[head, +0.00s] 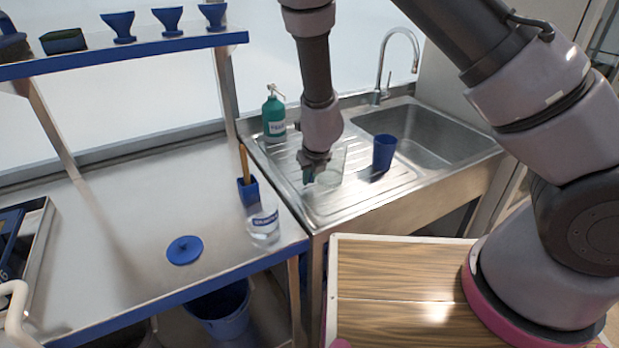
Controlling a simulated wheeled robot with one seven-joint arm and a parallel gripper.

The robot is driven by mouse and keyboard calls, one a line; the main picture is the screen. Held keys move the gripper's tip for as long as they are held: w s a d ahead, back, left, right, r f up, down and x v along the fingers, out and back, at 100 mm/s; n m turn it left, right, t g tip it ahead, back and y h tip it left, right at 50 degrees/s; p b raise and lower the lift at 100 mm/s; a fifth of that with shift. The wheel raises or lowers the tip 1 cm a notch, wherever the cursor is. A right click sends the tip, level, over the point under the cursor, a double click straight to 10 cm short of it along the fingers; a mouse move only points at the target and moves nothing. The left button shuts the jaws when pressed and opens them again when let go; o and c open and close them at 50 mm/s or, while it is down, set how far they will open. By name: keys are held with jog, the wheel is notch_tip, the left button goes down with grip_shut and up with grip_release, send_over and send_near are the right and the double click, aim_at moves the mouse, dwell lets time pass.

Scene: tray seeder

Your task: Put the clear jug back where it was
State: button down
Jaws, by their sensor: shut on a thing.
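The clear jug (333,172) is at the left part of the sink's ribbed drainboard (350,202), partly hidden behind my gripper. My gripper (311,172) points down at the jug's left side and is shut on it. The fingertips and the jug's handle are small and overlap, so the exact grip is hard to make out. I cannot tell whether the jug's base touches the drainboard.
A green pump bottle (273,116) stands behind left and a blue cup (384,152) to the right, by the sink basin (425,130). On the left bench are a clear labelled container (264,228), a blue holder (248,192) and a blue lid (185,250).

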jog(key=c, duration=0.9)
grip_release()
jog(key=shift+f, duration=0.1)
jog(key=v, duration=1.2)
jog(key=w+d+r+n+y, duration=0.1)
jog(key=d+r+n+y, duration=0.1)
jog(key=r+n, duration=0.35)
jog(key=w+d+r+n+t+y, duration=0.1)
jog(key=d+r+n, duration=0.15)
jog(key=r, duration=0.65)
jog(key=w+d+r+n+y, duration=0.1)
jog(key=d+r+n+y, duration=0.15)
jog(key=r, duration=0.55)
jog(key=s+d+r+n+h, duration=0.1)
jog(key=s+d+r+n, duration=0.2)
jog(key=d, duration=0.4)
jog(key=s+d+r+n+t+h, duration=0.1)
jog(key=s+d+r+n+h, duration=0.1)
jog(key=s+d+n, duration=0.4)
jog(key=s+d+r+n+t+h, duration=0.1)
jog(key=s+d+r+n, duration=0.3)
jog(key=d, duration=0.5)
jog(key=shift+s+r+n+h, duration=0.2)
jog(key=shift+s+n+h, duration=0.45)
jog(key=shift+n, duration=0.5)
